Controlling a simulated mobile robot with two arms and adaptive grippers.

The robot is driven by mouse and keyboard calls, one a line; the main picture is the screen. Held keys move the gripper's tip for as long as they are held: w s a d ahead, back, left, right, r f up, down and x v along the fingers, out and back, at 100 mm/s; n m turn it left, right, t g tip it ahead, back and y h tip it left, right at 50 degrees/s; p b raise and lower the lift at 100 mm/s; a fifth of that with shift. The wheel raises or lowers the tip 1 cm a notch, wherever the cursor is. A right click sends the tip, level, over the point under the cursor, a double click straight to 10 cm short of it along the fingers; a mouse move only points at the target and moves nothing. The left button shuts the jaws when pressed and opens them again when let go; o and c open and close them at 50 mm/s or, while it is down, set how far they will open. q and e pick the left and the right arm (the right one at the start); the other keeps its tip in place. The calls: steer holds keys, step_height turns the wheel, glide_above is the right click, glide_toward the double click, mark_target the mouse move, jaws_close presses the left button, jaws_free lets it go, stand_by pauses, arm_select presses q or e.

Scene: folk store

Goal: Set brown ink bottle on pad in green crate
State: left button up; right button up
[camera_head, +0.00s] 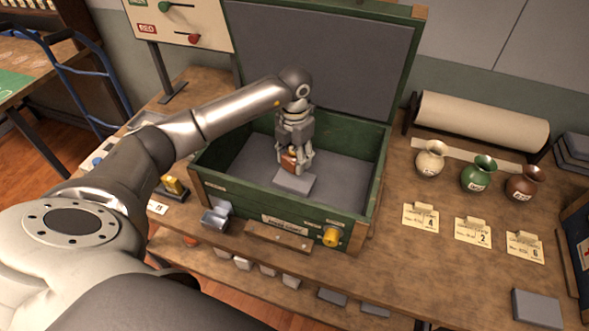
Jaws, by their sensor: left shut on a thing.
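The green crate (273,216) stands open on the wooden table, its lid raised at the back. Its inside is lined in grey. A light grey pad (294,184) lies on the crate floor near the front wall. My left gripper (294,162) points down inside the crate, shut on the brown ink bottle (288,161). The fingers partly hide the bottle. The bottle is at the back edge of the pad; I cannot tell whether it touches the pad. My right gripper is not in view.
Cream, green and brown vases (478,173) stand right of the crate, with paper tags before them. A paper roll (482,122) lies behind them. A sign board (180,22) stands at back left. The crate walls surround my gripper.

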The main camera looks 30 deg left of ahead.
mark_target(294, 178)
arm_select(q)
step_height(294, 178, down, 5)
steer(key=shift+r+p, duration=0.2)
steer(key=shift+p, duration=0.35)
steer(key=shift+f, duration=0.3)
steer(key=o, duration=1.1)
steer(key=shift+f, duration=0.1)
